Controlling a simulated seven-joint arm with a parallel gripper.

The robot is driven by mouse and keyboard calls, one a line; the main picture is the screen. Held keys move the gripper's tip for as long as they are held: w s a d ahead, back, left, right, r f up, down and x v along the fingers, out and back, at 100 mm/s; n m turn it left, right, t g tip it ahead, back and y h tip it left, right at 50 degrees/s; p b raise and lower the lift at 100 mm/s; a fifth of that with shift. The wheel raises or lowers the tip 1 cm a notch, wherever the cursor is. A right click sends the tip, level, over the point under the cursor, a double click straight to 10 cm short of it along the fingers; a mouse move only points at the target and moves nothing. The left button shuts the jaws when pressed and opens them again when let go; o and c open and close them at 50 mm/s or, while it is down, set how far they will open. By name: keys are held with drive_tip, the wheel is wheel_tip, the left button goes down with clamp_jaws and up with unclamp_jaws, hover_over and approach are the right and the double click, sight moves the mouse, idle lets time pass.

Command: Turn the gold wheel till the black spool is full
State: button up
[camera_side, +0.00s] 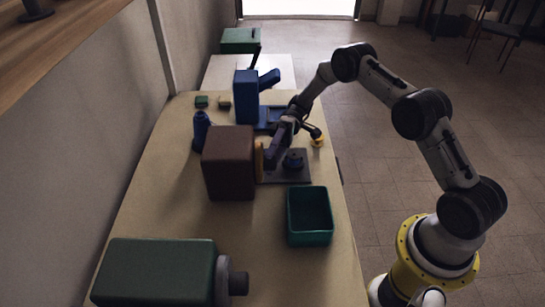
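A thin gold piece (259,158) stands upright at the right side of a brown block (228,163); it may be the gold wheel seen edge-on. My gripper (271,160) points down just right of it, over the left part of a dark plate (298,178). I cannot tell if they touch, or if the fingers are open or shut. A dark blue round part (293,160) sits on the plate; whether it is the black spool is unclear. A small yellow piece (318,142) shows near the table's right edge. How full any spool is cannot be seen.
A teal open bin (310,238) stands in front of the plate. A blue machine (246,97) stands behind, with a blue bottle (201,131) to its left. A large green box (155,272) with a grey round end fills the front left. The table's front middle is clear.

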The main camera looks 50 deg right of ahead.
drive_tip(key=shift+o, duration=1)
drive_tip(key=v, duration=0.7)
drive_tip(key=shift+w+d, duration=0.1)
drive_tip(key=shift+d, duration=0.1)
